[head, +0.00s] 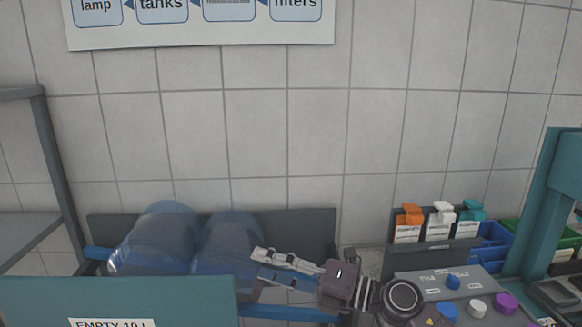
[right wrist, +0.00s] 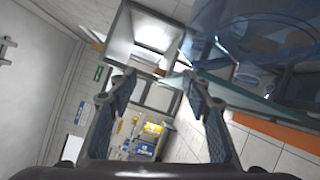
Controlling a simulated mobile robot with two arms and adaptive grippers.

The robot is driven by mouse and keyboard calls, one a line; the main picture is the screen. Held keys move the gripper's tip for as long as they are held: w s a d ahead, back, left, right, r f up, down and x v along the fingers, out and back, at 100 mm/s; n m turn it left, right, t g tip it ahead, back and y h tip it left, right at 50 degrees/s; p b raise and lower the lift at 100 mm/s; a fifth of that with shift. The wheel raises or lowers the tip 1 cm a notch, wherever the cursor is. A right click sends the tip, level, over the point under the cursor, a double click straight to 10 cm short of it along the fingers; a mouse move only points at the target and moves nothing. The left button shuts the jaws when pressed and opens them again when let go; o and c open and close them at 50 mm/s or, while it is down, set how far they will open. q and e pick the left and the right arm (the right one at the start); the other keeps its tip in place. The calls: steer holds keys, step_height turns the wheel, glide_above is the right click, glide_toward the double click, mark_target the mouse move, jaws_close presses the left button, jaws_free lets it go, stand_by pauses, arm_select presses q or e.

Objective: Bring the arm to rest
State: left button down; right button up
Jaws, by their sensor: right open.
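My right gripper (head: 262,268) is in the lower middle of the head view and points left. Its two fingers are apart with nothing between them. The right wrist view also shows the gripper (right wrist: 158,86) open and empty. Beside its fingertips are two clear blue bottles, a left one (head: 155,240) and a right one (head: 222,245); I cannot tell whether the fingers touch the right one. My left gripper is not in view.
The bottles lie behind a teal panel (head: 120,297) labelled "EMPTY 10 L". At right are a grey panel with coloured knobs (head: 477,307), a holder with orange, white and teal-topped items (head: 440,222), blue bins (head: 490,240) and a teal post (head: 548,200).

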steer(key=w+d+f+m+t+h, duration=0.1)
steer(key=w+d+m+t+h, duration=0.1)
steer(key=d+m+t+h, duration=1.35)
steer(key=s+d+f+m+g+h, duration=0.1)
steer(key=s+d+f+m+g, duration=0.35)
steer(key=f+m, duration=0.35)
steer(key=s+d+f+m+g+h, duration=0.1)
steer(key=s+d+f+m+g, duration=0.3)
steer(key=f+m, duration=0.45)
steer(key=s+d+f+m+g, duration=0.1)
steer(key=s+f+g, duration=0.5)
steer(key=s, duration=0.7)
steer(key=s+f+m+g, duration=0.1)
steer(key=s+f+g, duration=0.3)
steer(key=s+f, duration=0.7)
steer(key=s+f+g+b, duration=0.1)
steer(key=s+f, duration=0.2)
steer(key=f, duration=1)
steer(key=s+f, duration=0.2)
steer(key=f, duration=1)
steer(key=s+d+f+g, duration=0.1)
steer(key=s+d+f, duration=0.2)
steer(key=s+f, duration=1.3)
steer(key=shift+s+n+g+b, duration=0.25)
steer(key=shift+n+g+b, duration=0.05)
steer(key=shift+n+b, duration=0.15)
